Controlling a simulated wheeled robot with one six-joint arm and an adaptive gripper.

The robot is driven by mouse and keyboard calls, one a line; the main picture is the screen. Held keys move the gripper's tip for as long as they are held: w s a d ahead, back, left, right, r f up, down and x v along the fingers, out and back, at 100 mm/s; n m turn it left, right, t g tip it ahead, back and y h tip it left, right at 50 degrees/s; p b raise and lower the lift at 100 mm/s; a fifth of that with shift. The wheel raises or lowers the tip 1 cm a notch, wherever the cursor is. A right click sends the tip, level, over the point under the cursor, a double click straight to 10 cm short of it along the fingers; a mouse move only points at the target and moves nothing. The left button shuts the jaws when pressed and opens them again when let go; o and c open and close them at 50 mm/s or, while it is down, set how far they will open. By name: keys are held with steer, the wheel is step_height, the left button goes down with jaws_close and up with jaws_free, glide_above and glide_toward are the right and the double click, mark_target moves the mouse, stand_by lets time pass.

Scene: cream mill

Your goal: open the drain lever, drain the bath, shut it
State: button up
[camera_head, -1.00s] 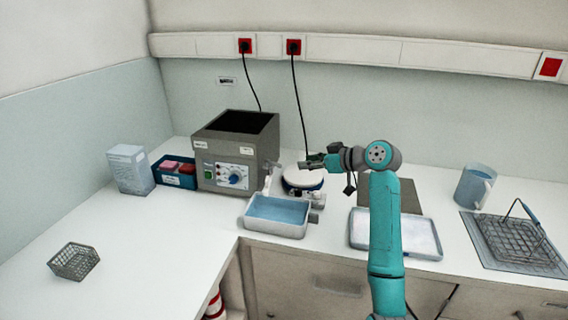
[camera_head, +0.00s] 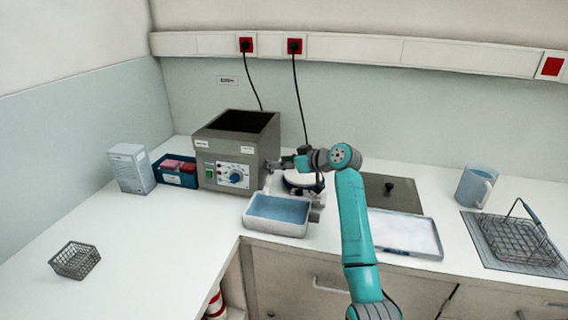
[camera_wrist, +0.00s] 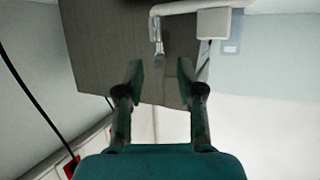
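The bath (camera_head: 220,172) is a grey box with an open dark top, a blue dial and a green switch. Its side fills the upper part of the wrist view as a dark panel (camera_wrist: 105,45). A pale drain pipe with a metal lever (camera_wrist: 156,32) shows there, the lever's end just beyond my fingertips. My gripper (camera_wrist: 162,78) is open and empty, fingers spread to either side of the lever's line. In the head view my gripper (camera_head: 272,165) is at the bath's right side and hides most of the lever. A tray of blue liquid (camera_head: 262,228) sits in front.
A dark plate with a knob (camera_head: 400,205) and a white tray (camera_head: 420,252) lie to the right. A jug (camera_head: 474,186) and wire basket (camera_head: 520,240) are farther right. The left counter is mostly clear around a small basket (camera_head: 75,262).

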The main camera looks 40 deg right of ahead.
mark_target(268, 177)
jaws_close()
steer(key=shift+a, duration=0.15)
steer(key=a+m+h, duration=0.1)
steer(key=m+h, duration=0.2)
steer(key=a+m+g+h, duration=0.1)
steer(key=a+m+h, duration=0.1)
steer(key=m+h, duration=0.1)
steer(key=a+m+h, duration=0.2)
steer(key=m+h, duration=0.1)
steer(key=h, duration=0.1)
steer(key=shift+w+a, duration=0.15)
steer(key=shift+w, duration=0.25)
steer(key=shift+w+a+m+g+h, duration=0.2)
steer(key=shift+a+m+g+h, duration=0.05)
steer(key=shift+m+g+h, duration=0.45)
steer(key=shift+w+a+m+g+h, duration=0.25)
steer(key=shift+m+g+h, duration=0.35)
steer(key=shift+m+h, duration=0.15)
